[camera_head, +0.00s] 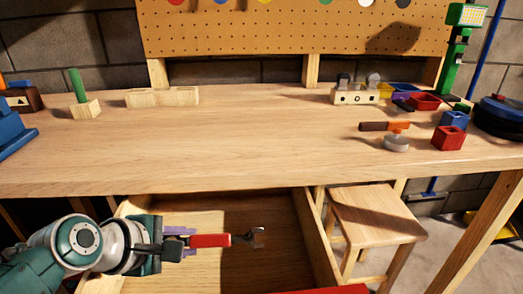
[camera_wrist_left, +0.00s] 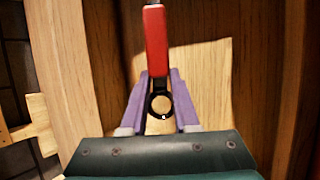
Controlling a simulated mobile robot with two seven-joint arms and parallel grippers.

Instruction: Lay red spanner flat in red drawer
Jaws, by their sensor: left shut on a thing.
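The red spanner (camera_head: 211,241) has a red handle and a grey open-jaw end that points right. My left gripper (camera_head: 188,243) is shut on its handle and holds it over the open drawer (camera_head: 312,236). The drawer has pale wooden walls, and a strip of its red front shows at the bottom edge. In the left wrist view the red handle (camera_wrist_left: 155,40) runs away between the purple fingers (camera_wrist_left: 160,80), and a dark ring end shows nearer the palm. I cannot tell whether the spanner touches the drawer floor. My right gripper is out of view.
The wooden workbench (camera_head: 240,150) extends above the drawer. A wooden stool (camera_head: 375,215) stands just right of the drawer. A red cube (camera_head: 448,138), a blue box (camera_head: 453,119) and small tools lie on the bench's right side. The bench middle is clear.

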